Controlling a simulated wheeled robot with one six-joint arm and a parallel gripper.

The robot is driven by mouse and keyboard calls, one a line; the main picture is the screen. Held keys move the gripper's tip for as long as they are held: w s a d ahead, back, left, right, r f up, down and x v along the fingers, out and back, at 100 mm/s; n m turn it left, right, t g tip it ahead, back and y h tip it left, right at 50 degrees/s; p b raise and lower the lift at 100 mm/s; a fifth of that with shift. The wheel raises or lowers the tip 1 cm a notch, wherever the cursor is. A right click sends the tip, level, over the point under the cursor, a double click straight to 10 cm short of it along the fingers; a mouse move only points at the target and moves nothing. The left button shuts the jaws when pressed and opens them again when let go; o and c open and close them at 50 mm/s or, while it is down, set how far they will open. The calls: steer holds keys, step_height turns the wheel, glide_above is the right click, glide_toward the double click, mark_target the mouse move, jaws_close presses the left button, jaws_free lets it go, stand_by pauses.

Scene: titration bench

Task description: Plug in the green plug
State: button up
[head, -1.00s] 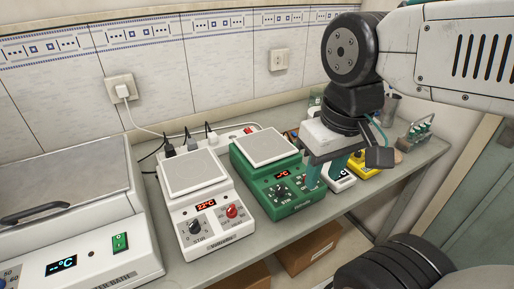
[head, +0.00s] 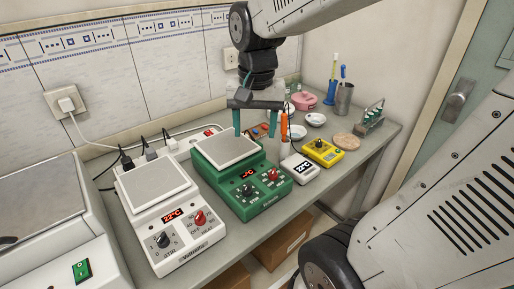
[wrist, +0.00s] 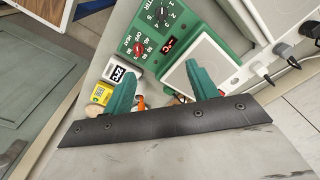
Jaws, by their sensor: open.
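I cannot make out a green plug in either view. In the wrist view the strip (wrist: 247,74) runs behind the green stirrer. The green hotplate stirrer (head: 252,190) stands in the middle of the bench; its rear is hidden. My gripper (head: 256,130) is open and empty, with teal fingers pointing down above the bench behind the green stirrer. Its fingers also show in the wrist view (wrist: 160,72).
A white stirrer (head: 170,225) stands left of the green one. A small white meter (head: 300,168), a yellow box (head: 324,152), an orange-handled tool (head: 284,124), dishes (head: 316,119) and a tube rack (head: 370,117) are to the right. A wall socket (head: 67,102) is at the left.

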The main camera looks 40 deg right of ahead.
mark_target(259, 144)
steer(key=w+d+f+m, duration=0.1)
steer(key=w, duration=0.1)
steer(key=w+d+f+m, duration=0.1)
steer(key=w+d+m, duration=0.1)
steer(key=w+d+f+m, duration=0.1)
steer(key=w, duration=0.1)
steer(key=shift+w+d+f, duration=0.35)
steer(key=w+d+f+m, duration=0.6)
steer(key=w+d+f, duration=0.1)
steer(key=shift+d+f+g, duration=0.1)
steer(key=shift+d+g, duration=0.05)
steer(key=shift+g, duration=0.25)
step_height(259, 144, down, 2)
steer(key=shift+f, duration=0.3)
steer(key=f, duration=0.5)
steer(key=shift+w+f, duration=0.1)
steer(key=shift+w, duration=0.25)
